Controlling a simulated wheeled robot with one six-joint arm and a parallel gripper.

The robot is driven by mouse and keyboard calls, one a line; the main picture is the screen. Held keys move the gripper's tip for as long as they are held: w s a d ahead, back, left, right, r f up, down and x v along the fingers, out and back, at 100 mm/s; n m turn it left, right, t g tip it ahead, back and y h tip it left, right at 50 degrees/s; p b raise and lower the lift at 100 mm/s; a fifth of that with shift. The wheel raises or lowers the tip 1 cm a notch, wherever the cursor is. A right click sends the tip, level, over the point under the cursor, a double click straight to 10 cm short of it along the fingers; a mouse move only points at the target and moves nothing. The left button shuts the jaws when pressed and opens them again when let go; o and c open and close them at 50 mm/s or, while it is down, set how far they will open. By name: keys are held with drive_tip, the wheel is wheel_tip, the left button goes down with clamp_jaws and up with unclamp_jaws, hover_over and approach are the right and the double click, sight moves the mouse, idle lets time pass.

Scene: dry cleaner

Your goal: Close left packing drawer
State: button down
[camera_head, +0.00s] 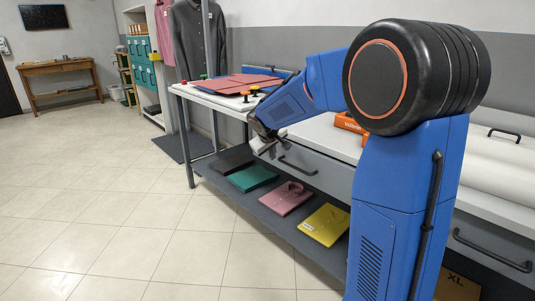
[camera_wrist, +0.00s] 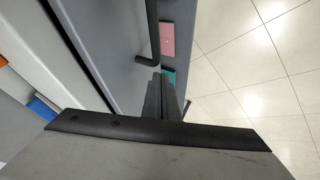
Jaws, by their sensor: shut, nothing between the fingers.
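The left packing drawer (camera_head: 325,171) is a grey front under the white table top, with a dark bar handle (camera_head: 297,168). In the wrist view the grey drawer front (camera_wrist: 112,45) runs along the table edge, with the handle (camera_wrist: 152,30) at the top. I cannot tell clearly how far the drawer stands out. My gripper (camera_head: 268,147) is in front of the table, left of the handle in the head view. In the wrist view its fingers (camera_wrist: 161,97) are shut and empty, close to the handle's near end. Whether they touch the drawer is unclear.
A lower shelf holds folded black, green (camera_head: 252,177), pink (camera_head: 287,198) and yellow (camera_head: 325,224) garments. Red sheets (camera_head: 240,84) and an orange box (camera_head: 349,122) lie on the table. Another drawer handle (camera_head: 493,250) is at right. The tiled floor (camera_head: 110,200) at left is clear.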

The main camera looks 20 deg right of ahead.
drive_tip(key=shift+w+d, duration=0.2)
drive_tip(key=shift+d, duration=0.3)
drive_tip(key=shift+w+d, duration=0.15)
drive_tip(key=shift+d, duration=0.3)
drive_tip(key=shift+d, duration=0.15)
drive_tip(key=d, duration=0.1)
drive_tip(key=w+d, duration=0.1)
drive_tip(key=d, duration=0.1)
drive_tip(key=shift+w, duration=0.1)
drive_tip(key=shift+w+d, duration=0.1)
drive_tip(key=shift+d, duration=0.2)
